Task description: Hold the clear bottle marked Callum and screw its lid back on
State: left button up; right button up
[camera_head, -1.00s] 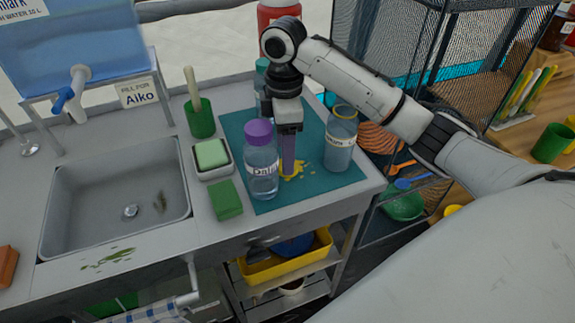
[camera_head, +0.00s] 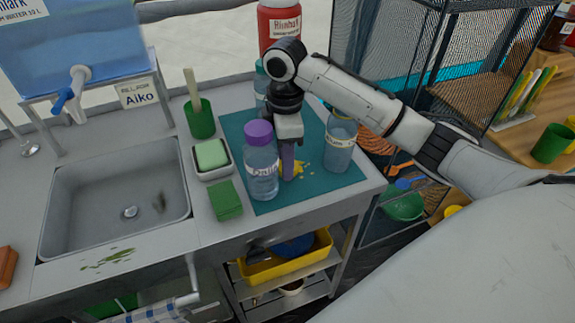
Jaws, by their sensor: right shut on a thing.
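A clear bluish bottle (camera_head: 339,150) stands upright at the right of the teal mat (camera_head: 262,205). Its label is too small to read surely, and its top is partly hidden by my arm. A clear bottle with a purple lid (camera_head: 261,170) stands upright at the mat's front left; its label looks like another name. My right gripper (camera_head: 288,168) points down between the two bottles, close beside the purple-lidded one. It is shut on a slim purple thing (camera_head: 288,158), whose lower end is near a yellow patch on the mat. I see no loose lid. My left gripper is out of view.
A teal-lidded bottle (camera_head: 261,80) and a red container (camera_head: 279,25) stand behind. Left of the mat are a green cup (camera_head: 200,120), a soap dish (camera_head: 224,170), a green sponge (camera_head: 226,201) and the sink (camera_head: 100,208). A mesh rack (camera_head: 400,50) stands right.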

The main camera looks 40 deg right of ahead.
jog(key=shift+r, duration=0.6)
notch_tip(320, 180, up, 17)
jog(key=p, duration=0.4)
jog(key=shift+p, duration=0.3)
jog(key=shift+f, duration=0.15)
